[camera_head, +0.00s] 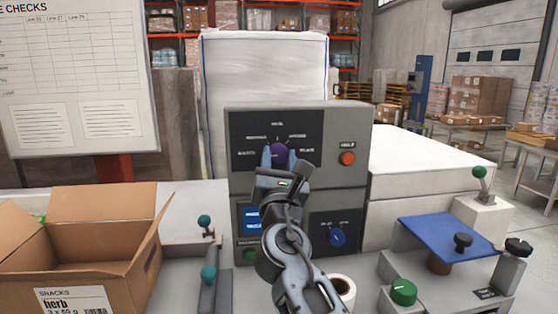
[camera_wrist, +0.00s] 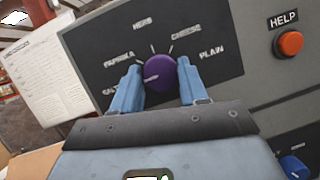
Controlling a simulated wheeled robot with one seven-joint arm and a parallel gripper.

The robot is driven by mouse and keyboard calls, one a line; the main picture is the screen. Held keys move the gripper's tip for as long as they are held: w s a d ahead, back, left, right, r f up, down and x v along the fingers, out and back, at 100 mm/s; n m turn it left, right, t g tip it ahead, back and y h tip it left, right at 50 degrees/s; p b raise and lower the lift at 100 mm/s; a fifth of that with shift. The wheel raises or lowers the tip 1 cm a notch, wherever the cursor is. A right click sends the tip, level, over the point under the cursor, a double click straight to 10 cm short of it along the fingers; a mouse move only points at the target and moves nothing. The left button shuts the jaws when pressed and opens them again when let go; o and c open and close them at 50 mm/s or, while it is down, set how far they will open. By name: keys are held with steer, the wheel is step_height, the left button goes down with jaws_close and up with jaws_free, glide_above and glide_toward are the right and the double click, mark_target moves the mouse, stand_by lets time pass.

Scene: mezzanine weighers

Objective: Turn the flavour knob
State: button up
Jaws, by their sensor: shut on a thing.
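The purple flavour knob (camera_head: 279,150) is on the dark upper panel of a grey control box (camera_head: 360,122). In the wrist view the knob (camera_wrist: 160,72) has labels around it; PAPRIKA, HERB, CHEESE and PLAIN are readable, and a fifth at lower left is partly hidden by a finger. A pale pointer line on the knob points left, roughly toward the PAPRIKA side. My gripper (camera_head: 279,160) is shut on the knob, with one blue finger on each side of it in the wrist view (camera_wrist: 158,84).
A red HELP button (camera_head: 347,158) is right of the knob. A blue knob (camera_head: 337,237) is below it, beside a small lit screen partly hidden by my arm. An open cardboard box (camera_head: 90,205) stands left. A blue plate (camera_head: 447,234) and green knob (camera_head: 403,291) are right.

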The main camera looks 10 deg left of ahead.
steer(key=shift+c, duration=0.8)
